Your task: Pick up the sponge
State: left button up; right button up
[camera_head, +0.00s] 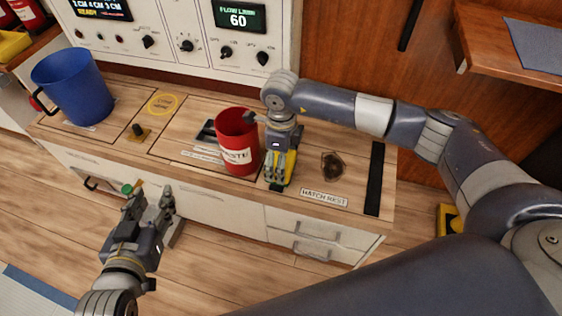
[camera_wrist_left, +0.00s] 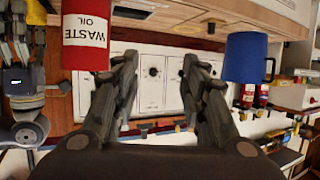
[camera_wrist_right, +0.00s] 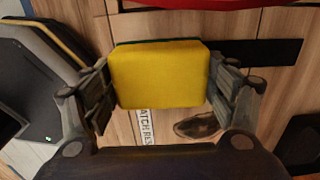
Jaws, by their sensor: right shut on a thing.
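The sponge (camera_head: 291,163), yellow with a dark green side, is at the counter beside the red waste oil container. In the right wrist view the sponge (camera_wrist_right: 160,75) fills the gap between the fingers. My right gripper (camera_head: 279,177) is shut on it from above, with a finger touching each side. The fingers hide part of the sponge in the head view. I cannot tell whether it touches the counter. My left gripper (camera_head: 152,200) is open and empty, in front of the drawers and apart from the counter; its spread fingers also show in the left wrist view (camera_wrist_left: 160,85).
The red waste oil container (camera_head: 236,142) stands close left of my right gripper. A blue mug (camera_head: 73,88) stands at the counter's left end. A dark stain (camera_head: 333,165) and a "watch rest" label (camera_head: 323,198) lie to the right. A control panel (camera_head: 188,30) rises behind.

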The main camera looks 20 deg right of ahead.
jog(key=shift+w+r, duration=0.1)
jog(key=shift+r, duration=0.65)
jog(key=s, duration=0.2)
jog(key=s+a+p, duration=0.1)
jog(key=shift+s+r, duration=0.1)
jog(key=shift+r, duration=0.2)
pick_arm(q)
jog(key=s+a+f+g+y+p, duration=0.1)
jog(key=s+a+f+g, duration=0.3)
jog(key=s+f+g, duration=0.4)
jog(key=s+f+y, duration=0.1)
jog(key=s, duration=0.2)
jog(key=shift+s+a+n+p, duration=0.25)
jog(key=shift+s+n+p, duration=0.05)
jog(key=shift+s+p, duration=0.1)
pick_arm(e)
jog(key=s+a+r, duration=0.1)
jog(key=s+a, duration=0.2)
jog(key=s, duration=0.9)
jog(key=shift+s+a, duration=0.15)
jog(key=shift+a, duration=0.15)
pick_arm(q)
jog(key=shift+f, duration=0.1)
pick_arm(e)
jog(key=o, duration=0.3)
jog(key=c, duration=0.3)
jog(key=shift+c, duration=0.3)
